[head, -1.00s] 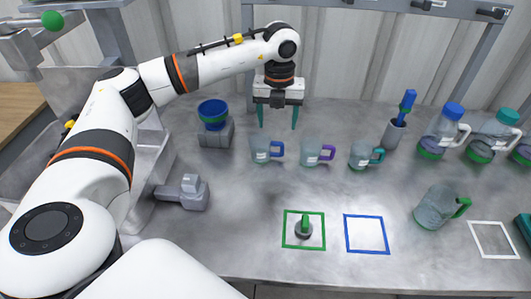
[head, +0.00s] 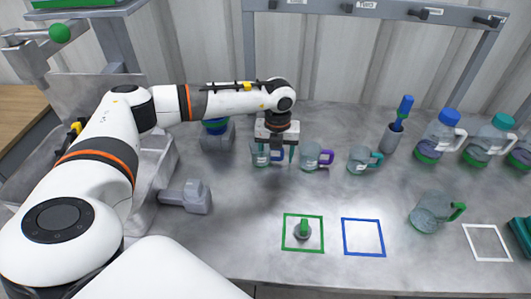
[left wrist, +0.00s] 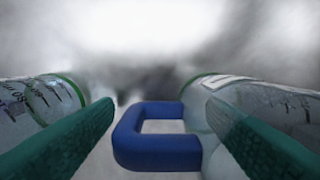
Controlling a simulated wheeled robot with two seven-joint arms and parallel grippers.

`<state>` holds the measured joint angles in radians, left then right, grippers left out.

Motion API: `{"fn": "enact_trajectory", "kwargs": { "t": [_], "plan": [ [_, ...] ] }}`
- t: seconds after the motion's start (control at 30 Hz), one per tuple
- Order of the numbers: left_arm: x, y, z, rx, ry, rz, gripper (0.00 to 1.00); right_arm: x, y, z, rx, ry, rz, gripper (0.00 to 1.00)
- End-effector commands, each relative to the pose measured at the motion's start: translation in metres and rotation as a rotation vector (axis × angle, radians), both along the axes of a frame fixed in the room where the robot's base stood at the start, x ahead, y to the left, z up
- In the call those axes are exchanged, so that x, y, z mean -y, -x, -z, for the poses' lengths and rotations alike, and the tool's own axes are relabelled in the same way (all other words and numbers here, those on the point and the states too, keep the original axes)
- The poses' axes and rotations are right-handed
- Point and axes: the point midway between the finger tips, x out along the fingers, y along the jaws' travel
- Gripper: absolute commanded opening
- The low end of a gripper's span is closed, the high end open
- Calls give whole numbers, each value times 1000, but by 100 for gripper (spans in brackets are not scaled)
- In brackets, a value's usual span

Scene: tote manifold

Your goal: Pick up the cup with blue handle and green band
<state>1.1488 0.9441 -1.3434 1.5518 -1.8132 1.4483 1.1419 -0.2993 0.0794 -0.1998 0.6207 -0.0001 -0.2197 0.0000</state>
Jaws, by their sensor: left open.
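The cup with the blue handle (head: 257,158) stands upright on the grey table, partly hidden by my left gripper (head: 278,154). In the left wrist view its blue handle (left wrist: 155,152) lies between the two open green fingers of the left gripper (left wrist: 162,125), with room on both sides. The handle joins the clear cup on the right of that view, which has a thin green band (left wrist: 199,79). Another clear cup with a green band (left wrist: 72,85) is on the left, beyond the other finger. Nothing is gripped. My right gripper is out of view.
The purple-handled cup (head: 310,158) stands close to the right of the gripper, then a teal-handled cup (head: 361,160). A green-handled cup (head: 430,212) is at front right. Green (head: 284,232) and blue (head: 345,237) outlined squares lie in front. Bottles (head: 440,135) stand at right.

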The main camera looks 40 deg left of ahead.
Motion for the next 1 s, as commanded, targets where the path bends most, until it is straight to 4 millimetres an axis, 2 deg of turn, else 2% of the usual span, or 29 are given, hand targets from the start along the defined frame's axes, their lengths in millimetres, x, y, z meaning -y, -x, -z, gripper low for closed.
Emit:
{"fn": "enact_trajectory", "kwargs": {
  "t": [0.07, 0.4, 0.67, 0.77, 1.0],
  "plan": [
    [0, 0, 0, 0, 0, 0, 62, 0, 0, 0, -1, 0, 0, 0],
    [0, 0, -1, 0, 0, 1, 7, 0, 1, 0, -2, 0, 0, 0],
    [0, 0, -5, 1, 1, 1, 6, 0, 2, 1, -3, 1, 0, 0],
    [0, -1, -17, 4, 2, 1, 6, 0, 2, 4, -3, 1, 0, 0],
    [0, -1, -66, 5, 1, 1, 6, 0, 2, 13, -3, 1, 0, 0]
  ]
}}
